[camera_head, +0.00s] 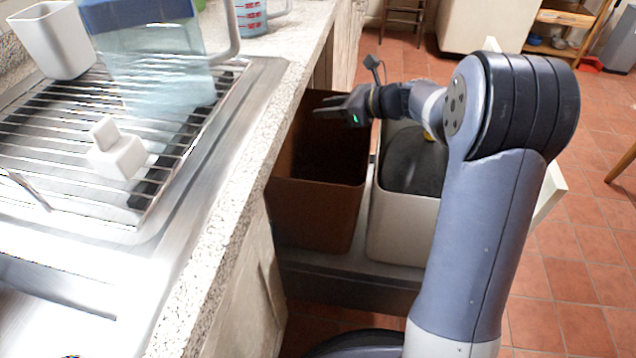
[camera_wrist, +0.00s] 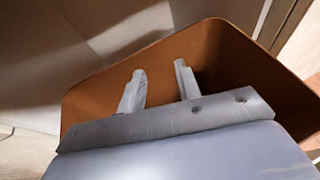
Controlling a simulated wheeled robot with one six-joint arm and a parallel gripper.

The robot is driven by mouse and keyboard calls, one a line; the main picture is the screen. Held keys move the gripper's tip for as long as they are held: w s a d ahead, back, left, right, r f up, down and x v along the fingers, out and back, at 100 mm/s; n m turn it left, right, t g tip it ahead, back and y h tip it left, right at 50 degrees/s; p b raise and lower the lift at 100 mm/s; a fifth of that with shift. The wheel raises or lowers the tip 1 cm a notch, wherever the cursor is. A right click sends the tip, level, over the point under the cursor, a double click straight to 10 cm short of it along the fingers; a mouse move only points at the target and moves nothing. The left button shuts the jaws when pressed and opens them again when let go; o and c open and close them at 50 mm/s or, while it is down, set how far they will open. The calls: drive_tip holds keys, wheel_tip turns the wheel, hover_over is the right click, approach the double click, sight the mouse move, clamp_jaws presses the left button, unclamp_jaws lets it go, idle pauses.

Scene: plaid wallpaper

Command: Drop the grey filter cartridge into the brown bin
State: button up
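The brown bin (camera_head: 318,215) stands open-topped beside the counter, left of a pale bin. Its inside is dark in the head view, and its floor is largely hidden. My gripper (camera_head: 328,108) is above the brown bin's opening. In the wrist view the two fingers of my gripper (camera_wrist: 158,85) are apart with nothing seen between them, and the brown bin (camera_wrist: 240,75) lies behind them. A pale grey-white stepped block (camera_head: 117,155) sits on the wire rack; I cannot tell whether it is the filter cartridge. No other cartridge is visible.
The pale bin (camera_head: 395,228) stands right of the brown bin with a dark lining inside. The stone counter edge (camera_head: 235,190) runs close along the left. The wire rack (camera_head: 40,130) holds a clear blue-topped pitcher (camera_head: 160,65) and a white cup (camera_head: 50,40). Tiled floor is free at right.

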drive_tip(key=p+v, duration=0.3)
drive_tip(key=v, duration=0.7)
drive_tip(key=shift+s+d+r, duration=0.2)
drive_tip(key=shift+d, duration=0.1)
drive_tip(key=b+x, duration=0.3)
drive_tip(key=x, duration=0.8)
drive_tip(key=shift+d+r+p, duration=0.1)
drive_tip(key=shift+r+p, duration=2.5)
drive_tip(key=shift+p, duration=0.2)
drive_tip(key=shift+f, duration=0.15)
